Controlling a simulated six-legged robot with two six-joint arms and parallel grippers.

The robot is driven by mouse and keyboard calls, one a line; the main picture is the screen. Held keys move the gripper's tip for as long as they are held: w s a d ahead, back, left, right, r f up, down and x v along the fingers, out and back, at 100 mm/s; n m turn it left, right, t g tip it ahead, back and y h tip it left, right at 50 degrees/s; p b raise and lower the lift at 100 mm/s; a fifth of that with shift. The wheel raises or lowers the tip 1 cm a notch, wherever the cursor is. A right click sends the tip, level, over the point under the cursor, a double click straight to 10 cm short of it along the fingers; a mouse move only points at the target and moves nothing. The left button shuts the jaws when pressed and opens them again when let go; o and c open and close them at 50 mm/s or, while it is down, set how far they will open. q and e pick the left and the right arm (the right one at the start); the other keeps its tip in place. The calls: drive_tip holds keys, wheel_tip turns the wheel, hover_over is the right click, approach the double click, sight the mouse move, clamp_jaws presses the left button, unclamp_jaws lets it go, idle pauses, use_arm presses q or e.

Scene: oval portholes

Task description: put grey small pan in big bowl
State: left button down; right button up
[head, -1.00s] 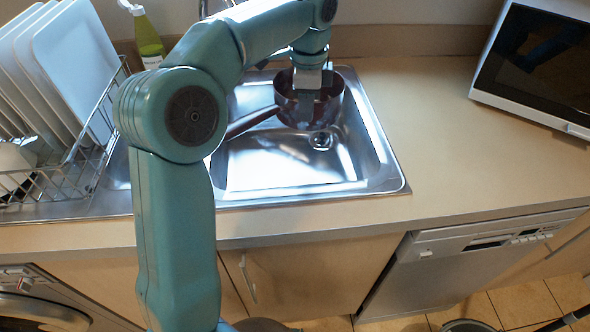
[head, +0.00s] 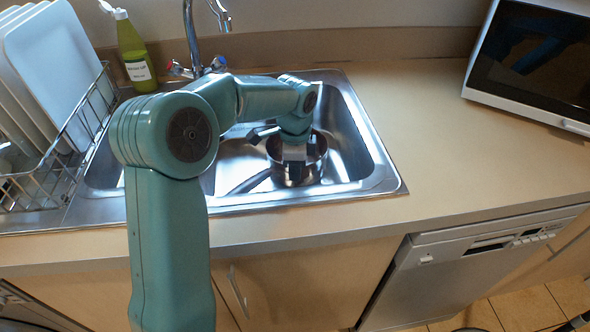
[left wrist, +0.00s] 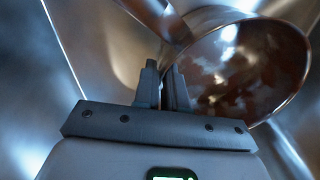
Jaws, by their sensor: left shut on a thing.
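The small pan (head: 318,158) sits low in the sink's large basin (head: 350,150), its handle (head: 250,182) pointing to the lower left. My left gripper (head: 293,172) reaches down over the pan and is shut on its wall. In the left wrist view the closed fingers (left wrist: 163,88) are at the pan's rim, near where the handle joins. The pan (left wrist: 250,65) looks shiny, with reddish-brown reflections inside. Whether its bottom rests on the basin floor is hidden. I see no separate bowl; the basin is the only large bowl shape. My right gripper is not in view.
A faucet (head: 190,40) stands behind the sink, with a green bottle (head: 136,55) to its left. A dish rack (head: 75,130) with white plates (head: 48,65) is at the left. A microwave (head: 535,65) is at the back right. The counter (head: 455,150) right of the sink is clear.

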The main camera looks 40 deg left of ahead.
use_arm(q)
drive_tip(key=shift+r, duration=0.15)
drive_tip(key=shift+f, duration=0.25)
drive_tip(key=c, duration=1.2)
unclamp_jaws()
drive_tip(key=shift+s, duration=0.1)
drive_tip(key=shift+r, duration=0.25)
wheel_tip(320, 180, up, 12)
drive_tip(key=p, duration=0.2)
drive_tip(key=shift+s+d+p, duration=0.15)
drive_tip(key=shift+d+p, duration=0.05)
drive_tip(key=shift+p, duration=0.1)
drive_tip(key=shift+f, duration=0.1)
